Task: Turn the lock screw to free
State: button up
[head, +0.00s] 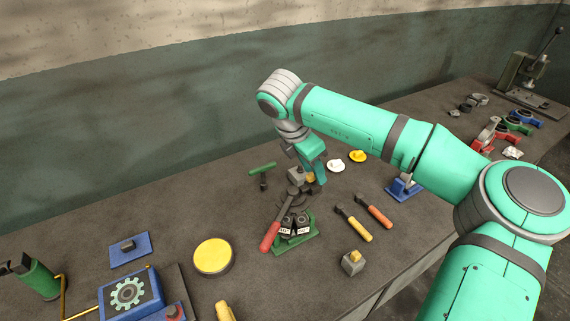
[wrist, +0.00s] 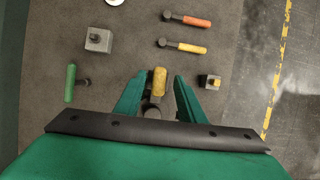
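The valve casting (head: 298,205) stands on a green base, with a long red handle (head: 270,236) slanting down to the left and small white labels at its front. A yellow grip on a grey round stem, which looks like the lock screw (wrist: 159,82), shows in the wrist view. In the head view, a small yellow part (head: 310,178) shows beside my fingers. My gripper (wrist: 157,84) is open, pointing down, with one finger on each side of the yellow grip. Gaps show on both sides. My gripper's body hides the rest of the casting in the wrist view.
Two hammers, orange-handled (head: 375,214) and yellow-handled (head: 355,226), lie to the right. A grey cube with a yellow top (head: 352,262) stands in front. A green-handled tool (head: 262,169) lies behind left. A yellow disc (head: 213,256) and blue gear box (head: 130,293) are left.

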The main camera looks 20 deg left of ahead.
jog(key=shift+d, duration=0.25)
jog(key=shift+a+r, duration=0.2)
jog(key=v, duration=1)
jog(key=shift+s+r, duration=0.15)
jog(key=shift+s, duration=0.05)
jog(key=shift+a, duration=0.1)
